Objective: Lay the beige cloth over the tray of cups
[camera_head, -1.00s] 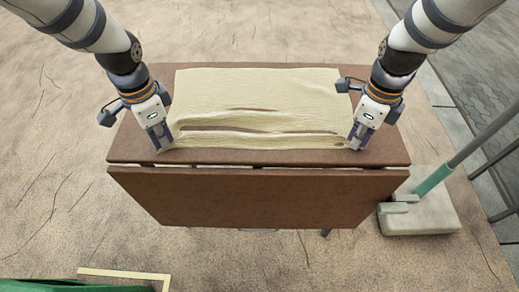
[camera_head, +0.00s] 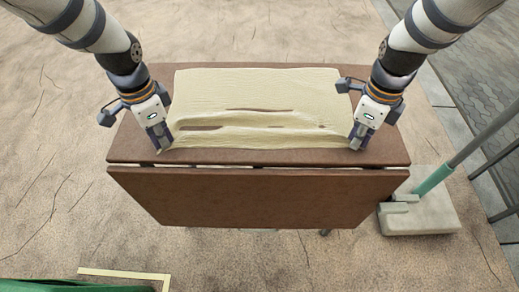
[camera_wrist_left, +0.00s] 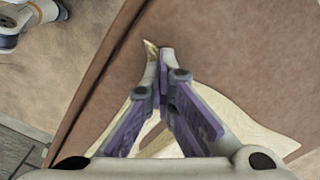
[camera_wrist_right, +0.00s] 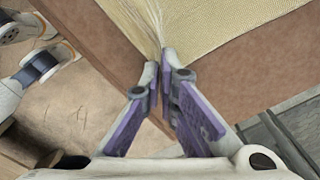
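The beige cloth (camera_head: 255,90) lies spread on the brown table (camera_head: 380,148), wavy along its front part, with narrow dark gaps between folds. My left gripper (camera_head: 161,145) is at its front left corner and my right gripper (camera_head: 357,145) at its front right corner. In the left wrist view the fingers (camera_wrist_left: 165,58) are closed together with a bit of cloth at the tips. In the right wrist view the cloth (camera_wrist_right: 225,25) gathers into the closed fingertips (camera_wrist_right: 160,62). I see no tray or cups in any view.
The table's front leaf (camera_head: 255,197) hangs down. A pale base block with a teal and grey pole (camera_head: 425,217) stands at the right. A green object (camera_head: 75,286) and a pale corner frame (camera_head: 125,273) lie at the lower left. The ground is otherwise open.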

